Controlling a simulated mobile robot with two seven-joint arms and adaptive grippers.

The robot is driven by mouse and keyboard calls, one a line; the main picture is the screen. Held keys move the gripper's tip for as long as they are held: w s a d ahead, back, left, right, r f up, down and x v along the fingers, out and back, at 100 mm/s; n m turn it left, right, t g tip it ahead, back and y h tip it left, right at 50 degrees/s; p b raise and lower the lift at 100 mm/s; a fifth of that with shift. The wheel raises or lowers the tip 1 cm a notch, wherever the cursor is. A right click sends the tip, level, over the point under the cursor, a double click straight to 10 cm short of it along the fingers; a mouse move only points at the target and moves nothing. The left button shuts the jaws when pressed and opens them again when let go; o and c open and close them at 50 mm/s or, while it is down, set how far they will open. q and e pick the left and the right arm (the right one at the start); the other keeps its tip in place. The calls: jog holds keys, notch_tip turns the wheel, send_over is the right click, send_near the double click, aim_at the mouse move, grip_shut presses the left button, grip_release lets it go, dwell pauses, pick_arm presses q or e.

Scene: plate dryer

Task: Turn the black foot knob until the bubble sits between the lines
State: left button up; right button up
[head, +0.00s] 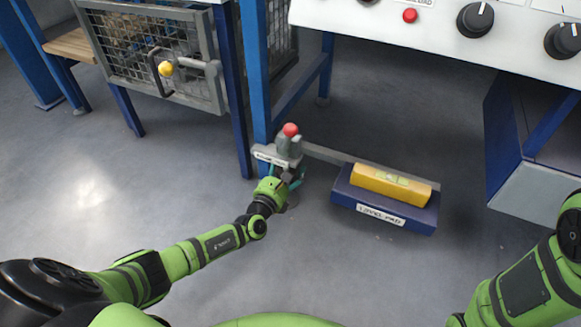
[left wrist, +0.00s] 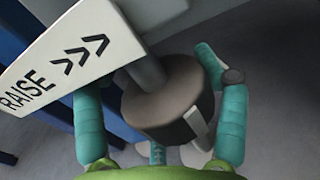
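The black foot knob (left wrist: 165,105) fills the middle of the left wrist view, dark with a pale pointer mark on its side. My left gripper (left wrist: 160,118) has its teal fingers on either side of the knob. A gap shows between the left finger and the knob; contact at the right finger is unclear. In the head view my left gripper (head: 291,178) is low by the blue leg, mostly hiding the knob. The yellow spirit level (head: 365,182) lies on the blue level pad (head: 385,213). Its green vial (head: 393,178) shows, but the bubble is too small to place. My right gripper is out of view.
A white plate reading RAISE with arrows (left wrist: 60,62) is beside the knob. A red-topped grey post (head: 291,130) stands above my left gripper. A grey bar runs behind the pad. A control panel (head: 435,35) overhangs at the top. The floor (head: 150,215) at left is clear.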

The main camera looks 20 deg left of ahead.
pick_arm(q)
jog(key=shift+d, duration=0.25)
jog(key=shift+s+d, duration=0.1)
jog(key=s, duration=1.1)
jog(key=shift+s, duration=0.35)
